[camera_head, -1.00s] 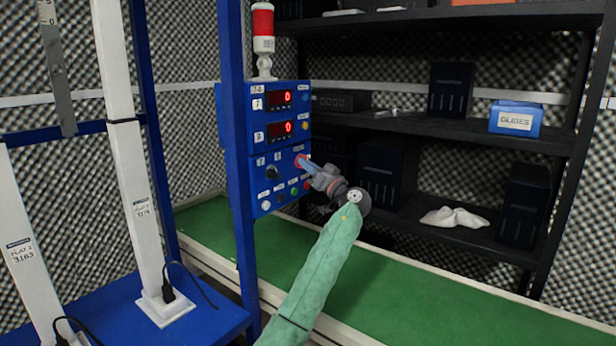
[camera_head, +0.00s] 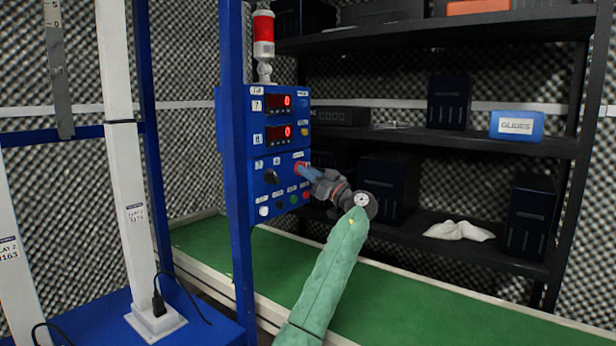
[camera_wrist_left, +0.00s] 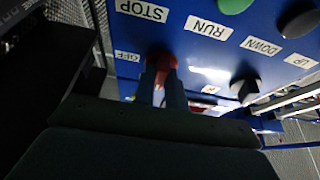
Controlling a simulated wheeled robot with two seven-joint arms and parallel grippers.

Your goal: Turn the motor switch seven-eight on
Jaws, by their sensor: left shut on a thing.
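A blue control panel (camera_head: 262,150) on a blue post has two red displays reading 0, marked 7 and 8. A red switch knob (camera_head: 298,166) sits at its right side below the displays. My left gripper (camera_head: 307,172) reaches it from the right and is shut on it. In the left wrist view, the red knob (camera_wrist_left: 163,60) is between the two fingers (camera_wrist_left: 164,88), beside an OFF label. The knob is partly hidden by the fingers, and I cannot tell its exact turn. My right gripper is not in view.
A black selector (camera_head: 271,177) and several coloured buttons sit close to the gripper on the panel. A green conveyor belt (camera_head: 400,310) runs beneath. A black shelf (camera_head: 460,140) with boxes stands behind. A red-and-white signal lamp (camera_head: 263,40) tops the panel.

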